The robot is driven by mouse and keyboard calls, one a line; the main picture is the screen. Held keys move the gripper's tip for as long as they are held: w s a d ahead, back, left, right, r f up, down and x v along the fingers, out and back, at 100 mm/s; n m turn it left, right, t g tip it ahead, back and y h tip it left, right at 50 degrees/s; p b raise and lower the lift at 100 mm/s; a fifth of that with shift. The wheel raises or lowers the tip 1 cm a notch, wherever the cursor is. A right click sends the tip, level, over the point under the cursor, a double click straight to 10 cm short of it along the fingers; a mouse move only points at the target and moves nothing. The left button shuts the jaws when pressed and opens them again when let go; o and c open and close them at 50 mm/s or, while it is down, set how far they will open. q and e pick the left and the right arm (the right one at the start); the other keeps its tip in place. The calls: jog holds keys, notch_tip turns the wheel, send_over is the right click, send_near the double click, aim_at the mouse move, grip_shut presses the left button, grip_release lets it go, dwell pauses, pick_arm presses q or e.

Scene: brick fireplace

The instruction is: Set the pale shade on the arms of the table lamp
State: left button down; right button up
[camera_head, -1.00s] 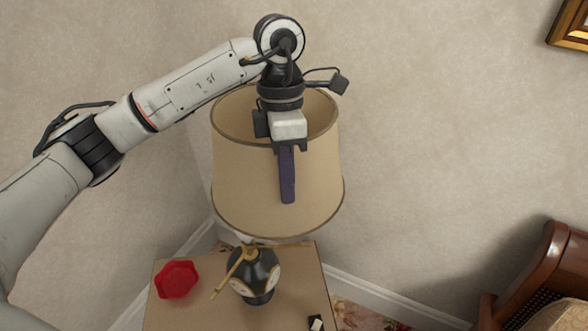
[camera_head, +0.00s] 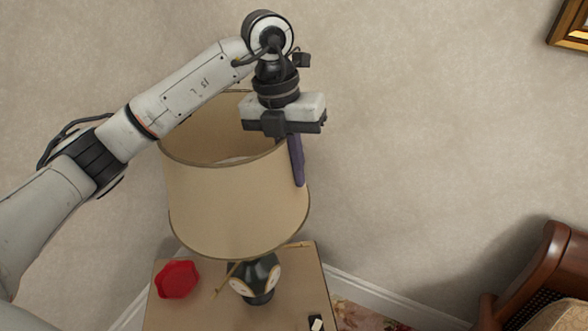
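The pale shade (camera_head: 235,205) is a tan, open-topped drum with dark rims, high over the side table and hiding the top of the lamp. My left gripper (camera_head: 296,163) is shut on the right side of the shade's wall. One purple finger shows against the outside, and the other is hidden. The table lamp (camera_head: 258,278) has a black, rounded body with pale panels and stands on the table. Part of one brass arm (camera_head: 226,280) shows below the shade, and the others are mostly hidden. I cannot tell whether the shade touches the arms. My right gripper is out of view.
The side table (camera_head: 200,308) also holds a red faceted dish (camera_head: 177,279) at left and a small black-and-white item (camera_head: 316,323) at the front right. A wooden chair (camera_head: 545,270) stands at right. Plain walls are close behind the shade.

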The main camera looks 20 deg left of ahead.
pick_arm(q)
notch_tip(320, 180, down, 9)
jog(key=b, duration=0.6)
notch_tip(320, 180, down, 7)
jog(key=b, duration=0.4)
jog(key=shift+b, duration=0.35)
jog(key=shift+f, duration=0.15)
dwell(2.8)
jog(key=shift+f+b, duration=0.35)
jog(key=shift+f, duration=0.5)
dwell(2.1)
